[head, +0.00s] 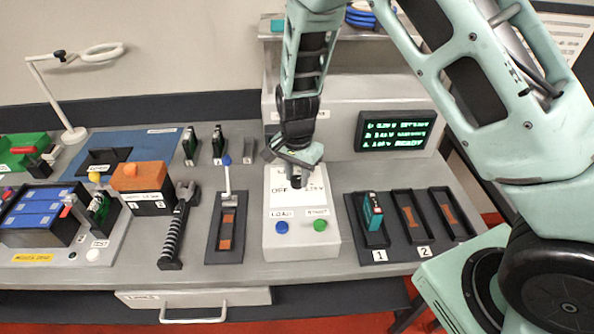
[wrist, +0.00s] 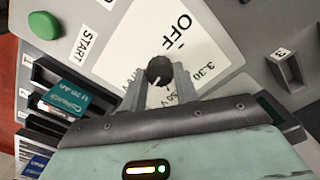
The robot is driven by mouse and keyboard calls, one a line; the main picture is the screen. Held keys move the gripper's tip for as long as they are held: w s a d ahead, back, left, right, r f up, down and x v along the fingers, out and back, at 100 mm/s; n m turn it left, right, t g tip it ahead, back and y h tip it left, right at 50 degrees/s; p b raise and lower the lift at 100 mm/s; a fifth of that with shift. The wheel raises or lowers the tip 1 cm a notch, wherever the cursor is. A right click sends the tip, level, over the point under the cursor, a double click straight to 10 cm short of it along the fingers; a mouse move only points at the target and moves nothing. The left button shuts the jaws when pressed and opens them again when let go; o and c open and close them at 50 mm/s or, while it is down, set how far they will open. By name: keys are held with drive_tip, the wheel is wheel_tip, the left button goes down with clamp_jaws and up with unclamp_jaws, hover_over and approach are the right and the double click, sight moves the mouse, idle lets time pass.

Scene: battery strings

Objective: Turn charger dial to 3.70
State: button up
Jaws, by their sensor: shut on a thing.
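The charger (head: 292,240) is a white box with a sloped face, a blue LOAD button (head: 281,227) and a green START button (head: 320,225). My gripper (head: 297,180) is over its upper face and hides most of the dial and scale. In the wrist view the dark round dial (wrist: 159,71) sits between the two fingers of my gripper (wrist: 160,88), which are shut on it. The face (wrist: 190,45) around it reads OFF and 3.30, with another mark partly hidden by the fingers. The dial's pointer setting cannot be made out.
A screen (head: 396,135) with green text ending in READY stands behind the charger. Right of it are bays, the first holding a teal battery (head: 372,216), the others (head: 411,222) without one. Left are a lever slot (head: 227,230) and a ribbed-handled tool (head: 175,230).

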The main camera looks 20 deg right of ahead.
sight(297, 179)
drive_tip(key=shift+r+m+p, duration=0.1)
drive_tip(key=shift+m+p, duration=0.2)
drive_tip(key=shift+m, duration=0.6)
drive_tip(key=o, duration=1)
drive_tip(key=shift+c, duration=0.2)
wheel_tip(297, 179, up, 17)
drive_tip(key=b, duration=0.2)
drive_tip(key=shift+r, duration=0.15)
